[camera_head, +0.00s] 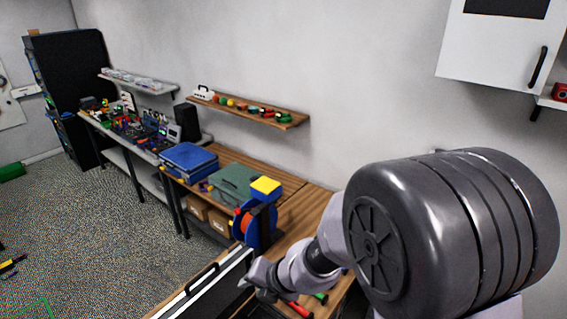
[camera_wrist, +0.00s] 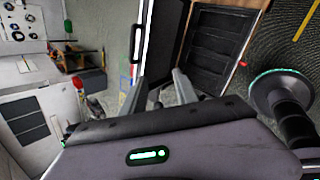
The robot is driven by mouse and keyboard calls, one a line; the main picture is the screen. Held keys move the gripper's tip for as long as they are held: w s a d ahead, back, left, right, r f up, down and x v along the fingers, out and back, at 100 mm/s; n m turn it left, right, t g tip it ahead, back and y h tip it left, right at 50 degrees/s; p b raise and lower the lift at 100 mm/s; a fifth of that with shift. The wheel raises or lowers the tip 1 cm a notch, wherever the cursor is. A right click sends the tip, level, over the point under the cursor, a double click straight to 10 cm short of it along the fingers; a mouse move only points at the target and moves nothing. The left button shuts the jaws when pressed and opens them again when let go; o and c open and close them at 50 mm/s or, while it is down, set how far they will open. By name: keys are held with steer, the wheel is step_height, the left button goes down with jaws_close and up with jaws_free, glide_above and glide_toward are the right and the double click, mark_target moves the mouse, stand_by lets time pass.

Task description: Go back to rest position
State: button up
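My gripper (camera_wrist: 160,82) shows in the wrist view with its two grey fingers apart and nothing visible between them. In the head view my arm reaches down and left from the large dark joint at the right, and my gripper (camera_head: 256,282) is small and partly hidden over the workbench's near end. Red-handled (camera_head: 301,309) and green-handled (camera_head: 321,298) items lie below my arm, partly hidden.
A blue and orange reel (camera_head: 247,225), a yellow-topped block (camera_head: 266,186), a green case (camera_head: 231,181) and a blue case (camera_head: 187,157) stand along the wooden bench. A wall shelf (camera_head: 252,112) hangs above. The carpeted floor (camera_head: 110,235) at left is mostly clear.

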steer(key=s+d+f+n+h+b, duration=0.1)
steer(key=s+d+f+n+b, duration=0.4)
steer(key=n+b, duration=0.6)
steer(key=s+d+f+n+h+b, duration=0.1)
steer(key=s+d+f+n+b, duration=0.4)
steer(key=n+b, duration=0.7)
steer(key=s+d+f+n+t+h+b, duration=0.1)
steer(key=s+d+f+n+b, duration=0.5)
steer(key=b, duration=0.7)
step_height(320, 180, down, 4)
steer(key=s+n+h, duration=0.1)
steer(key=s+n, duration=0.1)
steer(key=n, duration=0.3)
steer(key=shift+s+f, duration=0.15)
steer(key=shift+s, duration=0.2)
